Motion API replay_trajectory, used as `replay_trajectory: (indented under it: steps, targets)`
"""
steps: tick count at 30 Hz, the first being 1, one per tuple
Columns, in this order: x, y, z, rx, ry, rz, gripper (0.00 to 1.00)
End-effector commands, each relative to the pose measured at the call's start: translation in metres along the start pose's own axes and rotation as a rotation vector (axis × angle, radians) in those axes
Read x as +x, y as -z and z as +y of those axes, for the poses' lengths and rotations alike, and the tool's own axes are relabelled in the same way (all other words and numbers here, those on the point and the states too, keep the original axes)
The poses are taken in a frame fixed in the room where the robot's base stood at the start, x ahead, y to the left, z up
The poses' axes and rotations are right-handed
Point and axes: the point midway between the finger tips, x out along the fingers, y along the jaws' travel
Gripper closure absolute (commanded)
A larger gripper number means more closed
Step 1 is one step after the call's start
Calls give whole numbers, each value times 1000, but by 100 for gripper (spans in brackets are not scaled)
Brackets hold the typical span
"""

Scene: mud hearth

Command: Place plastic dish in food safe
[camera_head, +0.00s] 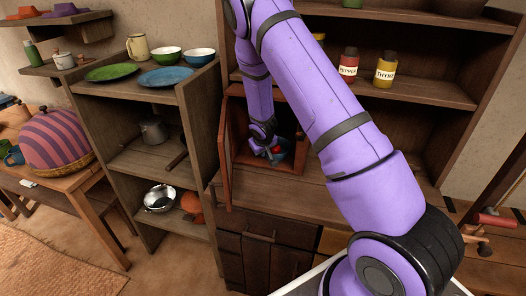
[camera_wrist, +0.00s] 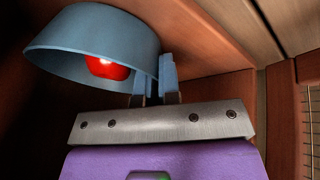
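The plastic dish (camera_wrist: 90,35) is blue-grey and round, with a red, glossy, round item (camera_wrist: 105,68) inside it. In the wrist view it is tilted, and its wall sits between the two fingers of my gripper (camera_wrist: 157,82), which appears shut on it. In the head view, my gripper (camera_head: 268,150) reaches into the food safe (camera_head: 289,169), a small reddish-brown wooden cabinet with its door (camera_head: 226,158) open to the left. The dish is mostly hidden there by my wrist. I cannot tell whether it touches the cabinet floor.
The cabinet stands on a wooden counter (camera_head: 262,193) under a shelf with pepper (camera_head: 348,65) and thyme (camera_head: 385,69) jars. Cabinet walls are close around my gripper. A left shelf unit holds a green plate (camera_head: 111,72), a blue plate (camera_head: 166,76) and bowls.

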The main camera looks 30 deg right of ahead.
Motion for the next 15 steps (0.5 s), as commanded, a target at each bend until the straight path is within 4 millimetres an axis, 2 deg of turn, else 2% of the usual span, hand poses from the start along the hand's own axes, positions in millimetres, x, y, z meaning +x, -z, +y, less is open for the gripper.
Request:
replay_trajectory:
  steps: [3,6,7,15]
  targets:
    - [2,-1,-1,0,0,-1,100]
    - [2,-1,0,0,0,0,73]
    - [2,-1,0,0,0,0,70]
    - [1,-1,0,0,0,0,70]
